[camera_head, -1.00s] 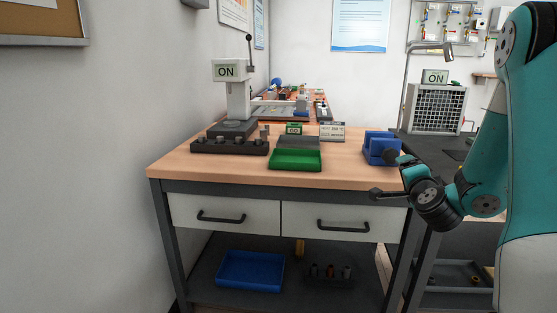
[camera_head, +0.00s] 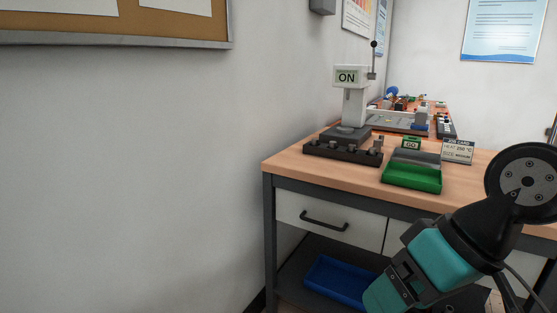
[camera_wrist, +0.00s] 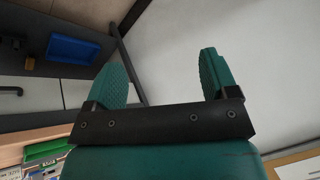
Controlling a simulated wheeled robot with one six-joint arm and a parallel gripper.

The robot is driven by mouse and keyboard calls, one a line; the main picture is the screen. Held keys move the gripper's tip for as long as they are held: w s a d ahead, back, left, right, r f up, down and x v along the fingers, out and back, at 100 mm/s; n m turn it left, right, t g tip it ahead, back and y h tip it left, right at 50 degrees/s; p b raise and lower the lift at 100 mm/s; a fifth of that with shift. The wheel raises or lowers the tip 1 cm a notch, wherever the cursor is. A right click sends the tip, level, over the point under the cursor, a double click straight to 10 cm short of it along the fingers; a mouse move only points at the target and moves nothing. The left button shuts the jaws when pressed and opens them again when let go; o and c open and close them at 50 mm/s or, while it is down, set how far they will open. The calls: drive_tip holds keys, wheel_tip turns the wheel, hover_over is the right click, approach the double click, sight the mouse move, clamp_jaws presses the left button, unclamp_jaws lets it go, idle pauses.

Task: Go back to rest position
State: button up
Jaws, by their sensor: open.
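My gripper (camera_wrist: 164,82) shows in the wrist view with its two teal fingers spread apart and nothing between them. Beyond the fingers are the pale wall and the dark lower part of the bench. In the head view my arm hangs at the lower right, in front of the workbench (camera_head: 292,165), with the teal gripper housing low beside the drawers. The fingertips are not clearly seen there. The induction heater (camera_head: 350,100) stands on the bench with its display reading ON.
A dark holder (camera_head: 343,152) with several small parts and a green tray (camera_head: 411,178) sit on the bench top. A blue tray (camera_head: 338,281) lies on the lower shelf and shows in the wrist view (camera_wrist: 72,50). The floor and wall side at left look clear.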

drive_tip(key=s, duration=0.1)
drive_tip(key=s+r+n+g+p, duration=0.1)
drive_tip(key=s, duration=0.1)
drive_tip(key=s+r+n+h, duration=0.1)
drive_tip(key=s, duration=0.1)
drive_tip(key=shift+s+r+g+p, duration=0.1)
drive_tip(key=shift+s+g+p, duration=0.15)
drive_tip(key=shift+g+p, duration=0.15)
wheel_tip(320, 180, up, 14)
drive_tip(key=p, duration=1.3)
drive_tip(key=shift+w+p, duration=0.15)
drive_tip(key=shift+p, duration=0.2)
drive_tip(key=shift+c, duration=0.2)
drive_tip(key=shift+f, duration=0.2)
